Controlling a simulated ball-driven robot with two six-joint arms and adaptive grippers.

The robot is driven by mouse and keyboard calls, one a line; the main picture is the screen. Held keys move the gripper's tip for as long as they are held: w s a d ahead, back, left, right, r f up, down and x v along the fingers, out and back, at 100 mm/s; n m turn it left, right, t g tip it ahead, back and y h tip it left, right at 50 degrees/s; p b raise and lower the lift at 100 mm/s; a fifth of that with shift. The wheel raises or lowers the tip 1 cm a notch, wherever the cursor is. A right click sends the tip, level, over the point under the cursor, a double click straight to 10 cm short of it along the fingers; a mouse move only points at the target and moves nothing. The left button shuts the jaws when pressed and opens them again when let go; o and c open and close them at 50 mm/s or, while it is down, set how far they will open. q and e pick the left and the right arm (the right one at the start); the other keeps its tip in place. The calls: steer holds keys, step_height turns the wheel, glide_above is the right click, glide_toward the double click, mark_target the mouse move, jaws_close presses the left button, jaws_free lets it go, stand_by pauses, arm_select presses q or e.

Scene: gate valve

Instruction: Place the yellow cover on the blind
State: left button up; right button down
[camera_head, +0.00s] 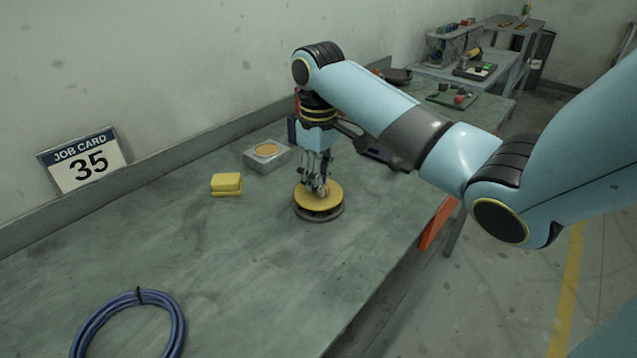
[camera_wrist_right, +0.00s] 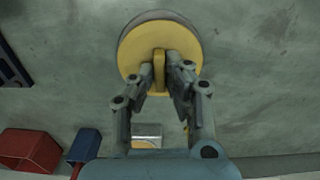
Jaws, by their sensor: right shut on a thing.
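The yellow cover (camera_head: 305,198) is a round disc in the middle of the bench. It lies over the dark round blind (camera_head: 318,215), whose rim shows below it in the head view. In the right wrist view the cover (camera_wrist_right: 133,48) has a raised yellow grip, and a grey edge of the blind (camera_wrist_right: 150,15) shows past its far side. My right gripper (camera_head: 319,188) points down and is shut on the cover's grip; its fingers also show in the right wrist view (camera_wrist_right: 165,80). Whether the cover touches the blind fully cannot be told. My left gripper is not in view.
A grey block with a tan round top (camera_head: 280,158) and a yellow block (camera_head: 226,184) stand left of the blind. A coiled blue hose (camera_head: 130,325) lies at the front left. A job card (camera_head: 85,160) leans at the wall.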

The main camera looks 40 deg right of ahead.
steer(key=shift+f, duration=0.6)
steer(key=c, duration=1.4)
jaws_free()
steer(key=shift+f, duration=0.1)
steer(key=shift+o, duration=0.2)
step_height(320, 180, up, 10)
steer(key=shift+f, duration=0.25)
step_height(320, 180, up, 3)
steer(key=p, duration=0.3)
